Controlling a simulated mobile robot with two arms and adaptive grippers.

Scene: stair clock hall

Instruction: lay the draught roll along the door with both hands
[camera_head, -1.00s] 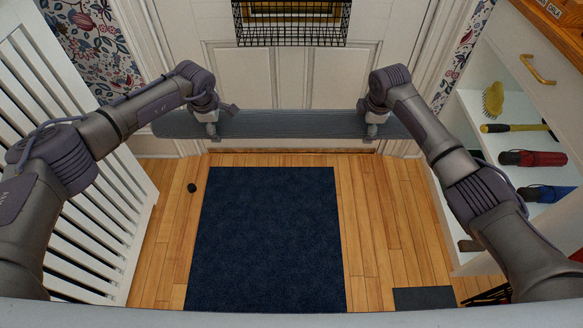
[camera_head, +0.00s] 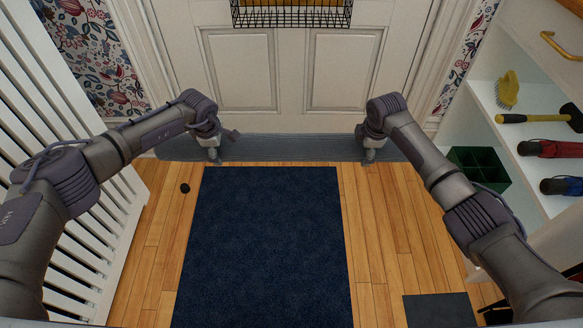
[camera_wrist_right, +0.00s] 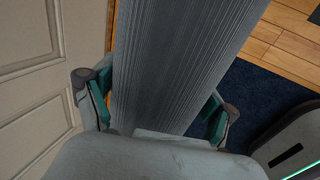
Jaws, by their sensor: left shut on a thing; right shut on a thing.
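The grey-blue draught roll (camera_head: 290,148) lies level along the foot of the white panelled door (camera_head: 290,70) in the head view, between the door and the dark blue mat (camera_head: 265,240). My left gripper (camera_head: 213,155) is shut on the roll left of its middle. My right gripper (camera_head: 371,153) is shut on it right of its middle. In the right wrist view the ribbed roll (camera_wrist_right: 185,60) runs between the two fingers (camera_wrist_right: 155,108). Whether the roll touches the floor or the door is hard to tell.
A white slatted rail (camera_head: 60,190) stands on the left. White shelves on the right hold a brush (camera_head: 507,90), a mallet (camera_head: 540,117), umbrellas (camera_head: 550,149) and a dark green divided box (camera_head: 480,166). A small black ball-like thing (camera_head: 185,188) lies on the floor. A wire basket (camera_head: 290,16) hangs on the door.

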